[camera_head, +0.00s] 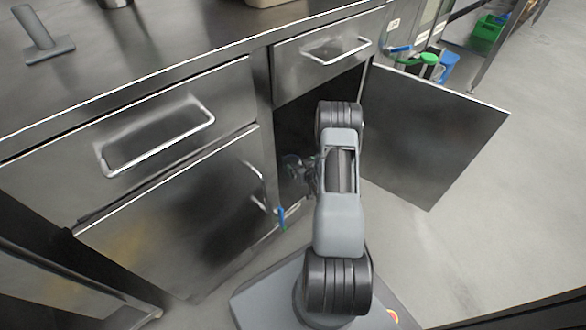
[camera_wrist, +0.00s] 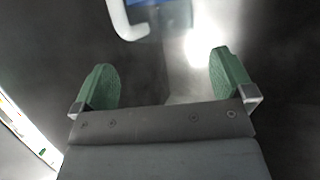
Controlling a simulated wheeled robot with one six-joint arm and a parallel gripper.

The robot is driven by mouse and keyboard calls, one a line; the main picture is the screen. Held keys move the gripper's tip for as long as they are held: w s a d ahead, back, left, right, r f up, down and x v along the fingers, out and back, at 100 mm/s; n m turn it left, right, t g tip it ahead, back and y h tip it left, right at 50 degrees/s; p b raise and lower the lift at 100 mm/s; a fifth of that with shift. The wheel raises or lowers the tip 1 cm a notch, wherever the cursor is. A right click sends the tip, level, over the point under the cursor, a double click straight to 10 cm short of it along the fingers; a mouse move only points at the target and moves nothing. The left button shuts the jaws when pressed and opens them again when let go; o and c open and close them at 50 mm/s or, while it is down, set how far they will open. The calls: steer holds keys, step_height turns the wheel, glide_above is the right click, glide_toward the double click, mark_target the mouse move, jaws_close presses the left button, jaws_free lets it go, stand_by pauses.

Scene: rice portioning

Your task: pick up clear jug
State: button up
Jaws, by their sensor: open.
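My gripper (camera_wrist: 161,62) is open in the wrist view, with its two green fingers wide apart and nothing between them. A pale, curved handle-like piece (camera_wrist: 124,22) beside a blue patch enters from the top edge of the wrist view, beyond the fingertips and apart from them. It may be part of the jug, but I cannot tell. In the head view my arm reaches into the dark open cupboard (camera_head: 291,128). The gripper end is mostly hidden there, and no clear jug can be made out.
The open cupboard door (camera_head: 437,130) stands to the right of my arm. A drawer (camera_head: 330,52) with a bar handle is above the opening. A closed cabinet front (camera_head: 180,220) is on the left. Bare floor (camera_head: 520,200) lies to the right, with a green crate (camera_head: 488,28) far back.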

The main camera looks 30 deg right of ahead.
steer(key=a+b+x, duration=0.1)
steer(key=b+x, duration=0.2)
steer(key=x, duration=0.4)
steer(key=shift+w+d+r, duration=0.2)
steer(key=shift+d, duration=0.2)
steer(key=c, duration=1)
steer(key=shift+o, duration=0.2)
steer(key=shift+r, duration=0.15)
